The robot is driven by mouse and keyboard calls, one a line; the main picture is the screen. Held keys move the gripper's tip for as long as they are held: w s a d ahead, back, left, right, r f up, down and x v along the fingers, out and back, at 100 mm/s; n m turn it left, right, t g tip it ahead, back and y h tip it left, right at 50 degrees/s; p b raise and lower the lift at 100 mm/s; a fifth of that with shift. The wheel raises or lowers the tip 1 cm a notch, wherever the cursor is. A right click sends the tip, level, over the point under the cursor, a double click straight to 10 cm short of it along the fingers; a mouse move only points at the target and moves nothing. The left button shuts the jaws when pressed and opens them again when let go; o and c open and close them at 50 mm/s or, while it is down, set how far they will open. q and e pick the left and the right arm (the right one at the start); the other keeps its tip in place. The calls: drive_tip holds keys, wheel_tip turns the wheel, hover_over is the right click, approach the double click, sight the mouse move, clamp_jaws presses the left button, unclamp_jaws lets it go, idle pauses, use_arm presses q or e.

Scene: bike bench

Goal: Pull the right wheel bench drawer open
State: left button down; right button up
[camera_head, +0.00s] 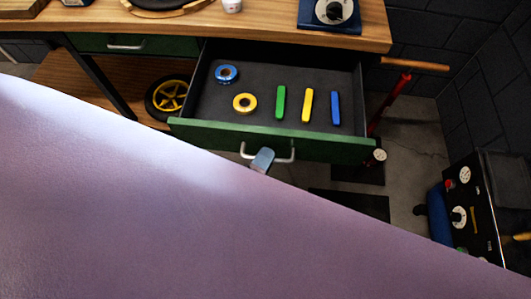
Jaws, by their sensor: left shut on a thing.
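The right drawer (320,146) of the wooden bench (270,27) is pulled out, with its green front and dark inside showing. In it lie a blue ring (226,73), a yellow ring (245,102) and a green, a yellow and a blue bar. My left gripper (263,159) is shut on the silvery bar handle (286,157) of this drawer; only the gripper's tip shows. A large pale purple surface, likely my own arm up close, hides the rest of it and the lower left of the view. My right gripper is not in view.
A second green drawer (130,43) at the left is shut. A yellow-spoked wheel (170,96) stands on the lower shelf. A red floor pump (387,104) stands right of the drawer. A black machine with dials (470,205) is at the lower right. Some floor between is clear.

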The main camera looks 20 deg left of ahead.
use_arm(q)
drive_tip(key=c, duration=1.4)
unclamp_jaws()
drive_tip(key=shift+c, duration=0.2)
drive_tip(key=v, duration=1)
drive_tip(key=shift+s, duration=0.4)
